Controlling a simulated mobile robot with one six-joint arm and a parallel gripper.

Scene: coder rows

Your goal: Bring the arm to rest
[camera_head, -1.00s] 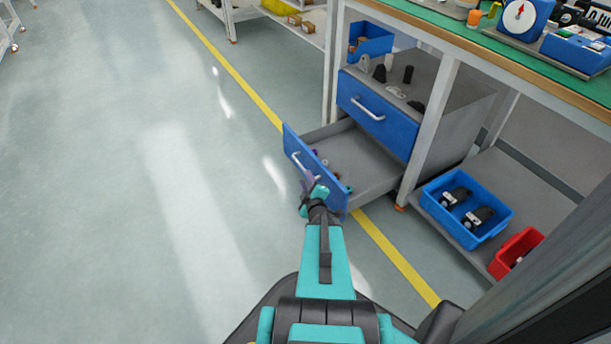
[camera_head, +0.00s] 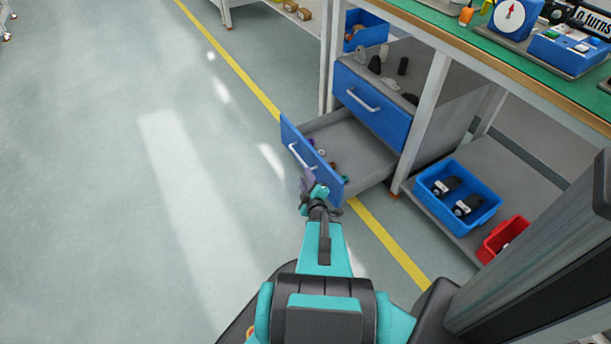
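My arm is teal and black and reaches from the bottom of the view up to my gripper (camera_head: 307,180), which is in front of the blue face of the open lower drawer (camera_head: 288,137). The gripper is near the drawer's light handle (camera_head: 299,157); I cannot tell whether they touch. The fingers are small and seen from behind, so their opening is not clear. Several small items lie inside the drawer.
The upper blue drawer (camera_head: 371,108) is shut. A blue bin (camera_head: 492,213) with black parts and a red bin (camera_head: 489,252) sit on the low shelf at right. The green-topped bench (camera_head: 447,39) stands above. The floor at left (camera_head: 110,180) is clear.

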